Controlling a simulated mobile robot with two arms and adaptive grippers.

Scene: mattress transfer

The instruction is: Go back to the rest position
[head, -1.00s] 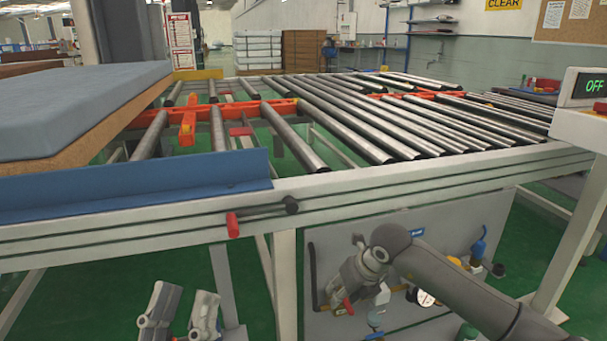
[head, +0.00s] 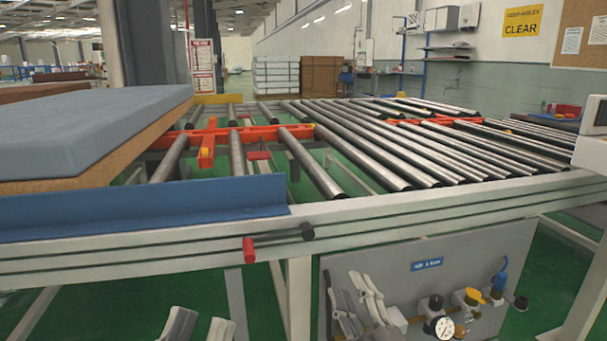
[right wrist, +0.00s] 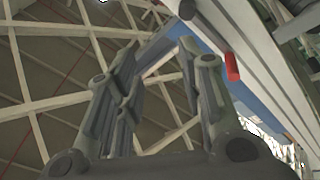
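My left gripper (head: 200,320) shows at the bottom edge of the head view. Its two fingers stand apart with nothing between them; the rest of it is out of the picture. My right gripper (head: 350,288) is in front of the grey panel below the conveyor frame, fingers pointing up. In the right wrist view (right wrist: 160,55) its fingers are spread and empty. The blue-grey mattress (head: 90,125) lies at the left on a brown layer, behind the blue guard rail (head: 140,205). Neither gripper touches it.
The roller conveyor (head: 350,150) fills the middle, and its frame edge (head: 430,222) runs above both grippers. The grey panel (head: 400,275) carries a gauge (head: 442,327) and valves. A red knob (head: 249,250) sticks out of the frame. Green floor is clear at lower right.

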